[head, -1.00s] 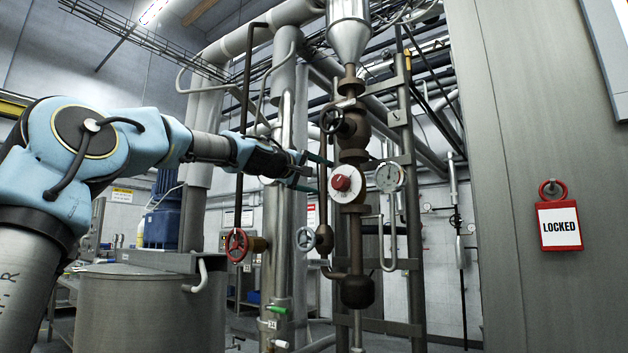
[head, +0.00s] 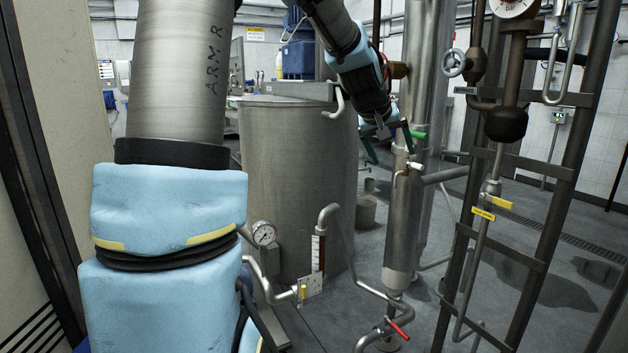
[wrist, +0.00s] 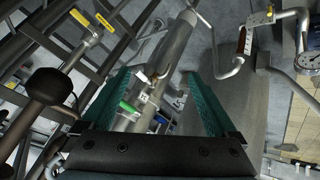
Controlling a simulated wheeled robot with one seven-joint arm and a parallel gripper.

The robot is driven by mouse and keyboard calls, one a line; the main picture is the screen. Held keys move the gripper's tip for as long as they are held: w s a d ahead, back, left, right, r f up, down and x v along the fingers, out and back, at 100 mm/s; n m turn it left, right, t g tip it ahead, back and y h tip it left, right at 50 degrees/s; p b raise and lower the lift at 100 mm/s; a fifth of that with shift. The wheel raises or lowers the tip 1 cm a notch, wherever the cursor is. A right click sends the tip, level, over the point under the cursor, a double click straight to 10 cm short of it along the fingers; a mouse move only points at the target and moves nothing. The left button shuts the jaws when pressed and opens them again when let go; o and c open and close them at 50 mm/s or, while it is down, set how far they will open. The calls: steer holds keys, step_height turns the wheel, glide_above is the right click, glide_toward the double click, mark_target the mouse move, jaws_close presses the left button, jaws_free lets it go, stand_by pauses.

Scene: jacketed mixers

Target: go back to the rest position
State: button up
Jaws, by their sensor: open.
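My gripper (head: 392,157) is open, pointing down beside the upper right of the large steel vessel (head: 285,190) and left of the vertical steel pipe (head: 428,80). In the head view a green-handled valve (head: 418,134) shows close to its right finger; whether they touch cannot be told. In the wrist view my gripper (wrist: 157,75) has its two green fingers spread wide with nothing held between them. The pipe (wrist: 168,48) and the green handle (wrist: 127,107) appear beyond the gap.
A dark pipe frame (head: 480,245) with a yellow-handled valve (head: 500,203) stands at right. A grey handwheel (head: 454,62) sits above. A red-handled valve (head: 400,330) and low piping are near the floor. A gauge (head: 264,232) is by the vessel. Some grey floor is clear.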

steer(key=s+a+f+g+y, duration=0.2)
steer(key=s+a+f, duration=0.5)
steer(key=s+a, duration=0.3)
steer(key=s+a+f+g+y, duration=0.2)
steer(key=s+a+f, duration=0.6)
steer(key=a, duration=0.6)
steer(key=shift+s+a+f+n+y+p, duration=0.3)
steer(key=shift+s+a+y+p, duration=0.25)
steer(key=shift+s, duration=0.7)
